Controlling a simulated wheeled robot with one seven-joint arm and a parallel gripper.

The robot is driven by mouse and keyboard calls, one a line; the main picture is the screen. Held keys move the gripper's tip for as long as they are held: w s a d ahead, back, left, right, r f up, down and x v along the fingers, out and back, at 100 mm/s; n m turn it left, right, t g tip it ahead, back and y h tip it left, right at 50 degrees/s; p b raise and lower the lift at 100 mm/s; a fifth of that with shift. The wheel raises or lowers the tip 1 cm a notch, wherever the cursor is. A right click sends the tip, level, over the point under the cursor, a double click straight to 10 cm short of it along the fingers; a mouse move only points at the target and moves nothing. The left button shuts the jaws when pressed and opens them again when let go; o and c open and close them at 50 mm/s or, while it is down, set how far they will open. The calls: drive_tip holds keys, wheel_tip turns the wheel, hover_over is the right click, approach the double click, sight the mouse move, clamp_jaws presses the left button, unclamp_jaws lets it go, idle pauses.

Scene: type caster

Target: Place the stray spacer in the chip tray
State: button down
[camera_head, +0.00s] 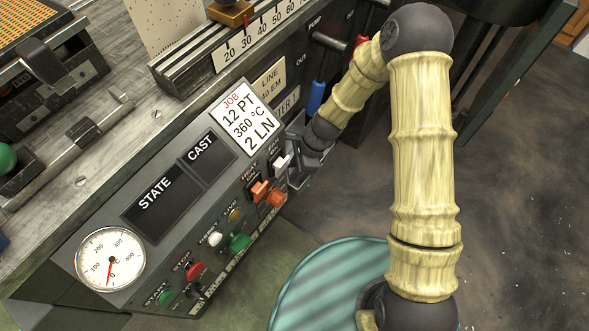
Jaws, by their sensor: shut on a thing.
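My gripper (300,172) is at the end of the arm, close to the right end of the control panel, beside the white switch (281,163). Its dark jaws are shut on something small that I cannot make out. The jaws are small and dark against the dark machine side, so their exact contact is unclear. I cannot pick out the spacer in this view. I cannot identify the chip tray for certain either.
The sloped control panel (185,195) carries a gauge (110,258), coloured buttons and an orange lever (259,190). A blue handle (316,97) stands just above my gripper, with a red knob (361,41) further up. The dark floor (520,200) at right is clear.

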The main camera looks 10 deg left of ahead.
drive_tip(key=shift+f, duration=0.15)
drive_tip(key=c, duration=1.3)
unclamp_jaws()
drive_tip(key=p+v, duration=0.4)
drive_tip(key=v, duration=0.8)
